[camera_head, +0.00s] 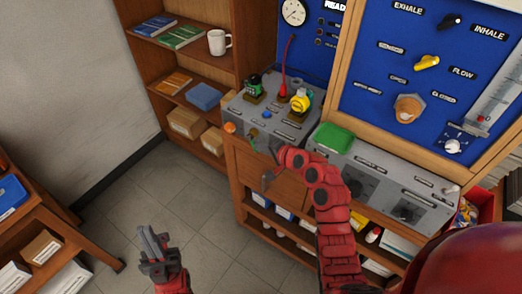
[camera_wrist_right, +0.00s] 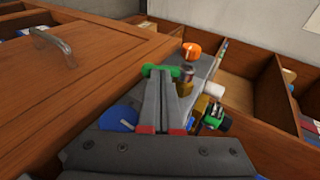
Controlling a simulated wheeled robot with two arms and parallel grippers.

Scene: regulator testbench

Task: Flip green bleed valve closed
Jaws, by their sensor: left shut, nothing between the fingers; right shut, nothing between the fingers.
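A green valve handle (camera_wrist_right: 174,69) shows in the right wrist view, just beyond my right gripper's fingertips, lying crosswise with an end on each side of them. A metal stem (camera_wrist_right: 187,74) is beside it. I cannot tell whether the fingers touch the handle. The right gripper (camera_wrist_right: 164,82) is shut and empty. My left gripper (camera_head: 148,235) is shut and empty, low over the floor.
An orange knob (camera_head: 230,127), a blue knob (camera_head: 266,114), a green-topped fitting (camera_head: 254,84) and a yellow regulator (camera_head: 300,100) sit on the unit. A green tray (camera_head: 334,137) is to the right. Shelves with a white mug (camera_head: 218,42) stand behind.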

